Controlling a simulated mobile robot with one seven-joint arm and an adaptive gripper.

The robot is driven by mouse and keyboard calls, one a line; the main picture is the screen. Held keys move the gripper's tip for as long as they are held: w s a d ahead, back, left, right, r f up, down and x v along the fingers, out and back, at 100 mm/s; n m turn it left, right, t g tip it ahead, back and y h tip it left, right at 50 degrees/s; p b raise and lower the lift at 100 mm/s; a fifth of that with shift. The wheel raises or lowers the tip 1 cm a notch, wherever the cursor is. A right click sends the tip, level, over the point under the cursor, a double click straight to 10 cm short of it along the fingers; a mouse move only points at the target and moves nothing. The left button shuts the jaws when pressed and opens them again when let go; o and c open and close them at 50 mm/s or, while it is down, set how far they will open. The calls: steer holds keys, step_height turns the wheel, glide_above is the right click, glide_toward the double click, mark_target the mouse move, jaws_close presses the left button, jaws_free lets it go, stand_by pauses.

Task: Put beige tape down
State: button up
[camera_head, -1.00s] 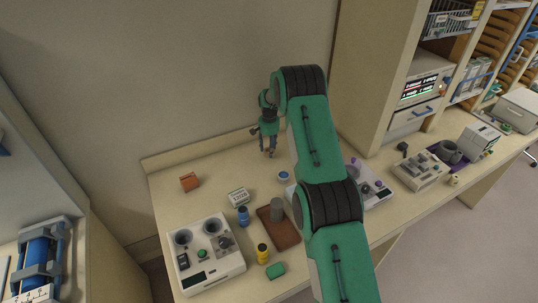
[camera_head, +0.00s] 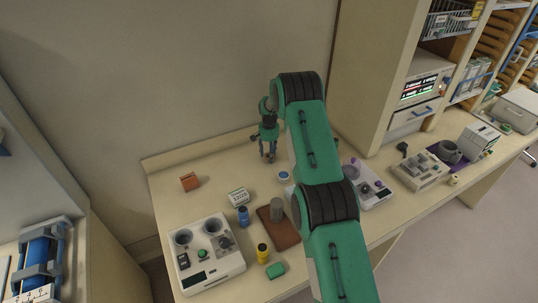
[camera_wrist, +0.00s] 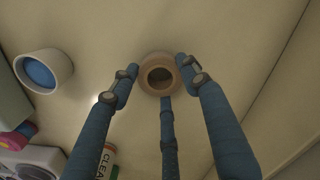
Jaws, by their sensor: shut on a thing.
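The beige tape (camera_wrist: 160,74) is a small roll with a dark round hole. It sits between the blue fingers of my gripper (camera_wrist: 160,88) in the wrist view, close over the pale bench top. I cannot tell whether it touches the bench. In the head view my gripper (camera_head: 268,157) points down over the back of the bench, near the wall. The tape is too small to make out there.
A white tub with a blue top (camera_head: 284,176) stands near the gripper, also in the wrist view (camera_wrist: 43,72). The back-left bench is mostly clear.

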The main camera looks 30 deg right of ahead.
steer(key=shift+f, duration=0.1)
steer(key=o, duration=1)
step_height(320, 180, up, 12)
steer(key=shift+b, duration=0.4)
steer(key=shift+r, duration=0.2)
